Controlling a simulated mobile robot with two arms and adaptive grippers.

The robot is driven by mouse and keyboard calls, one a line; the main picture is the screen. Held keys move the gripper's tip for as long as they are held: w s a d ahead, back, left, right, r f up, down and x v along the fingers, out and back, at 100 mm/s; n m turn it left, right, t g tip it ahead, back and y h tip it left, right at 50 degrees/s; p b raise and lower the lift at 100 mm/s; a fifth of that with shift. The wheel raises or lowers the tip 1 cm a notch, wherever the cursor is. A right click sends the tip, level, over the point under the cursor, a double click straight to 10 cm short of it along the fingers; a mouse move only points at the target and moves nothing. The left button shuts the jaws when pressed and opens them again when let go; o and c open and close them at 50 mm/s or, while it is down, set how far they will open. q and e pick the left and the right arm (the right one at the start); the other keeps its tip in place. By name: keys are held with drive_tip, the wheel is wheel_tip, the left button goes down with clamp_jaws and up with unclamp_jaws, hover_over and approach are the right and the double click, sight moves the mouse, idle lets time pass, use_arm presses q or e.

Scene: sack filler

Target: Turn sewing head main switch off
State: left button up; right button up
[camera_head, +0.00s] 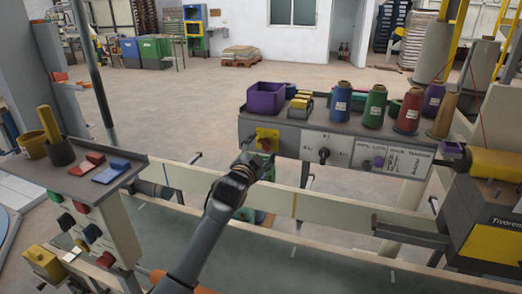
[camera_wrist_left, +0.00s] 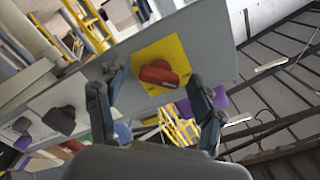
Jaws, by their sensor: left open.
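A red rotary switch knob (camera_wrist_left: 160,74) on a yellow square plate (camera_wrist_left: 174,52) sits on the front of a grey panel box. In the head view the yellow plate (camera_head: 267,134) is at the box's left end, with the red knob partly behind my gripper. My left gripper (camera_head: 257,160) is in front of and just below this plate. In the left wrist view the left gripper (camera_wrist_left: 156,84) is open, its fingers on either side of the red knob with nothing held; contact cannot be told. My right gripper is out of view.
A black rotary knob (camera_head: 323,154) is right of the plate on the same box. Thread cones (camera_head: 374,107) and a purple bin (camera_head: 266,98) stand on top. A pale rail (camera_head: 350,212) runs below. A button panel (camera_head: 92,232) stands at left.

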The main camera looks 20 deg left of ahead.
use_arm(q)
drive_tip(key=s, duration=1.2)
drive_tip(key=shift+a, duration=0.2)
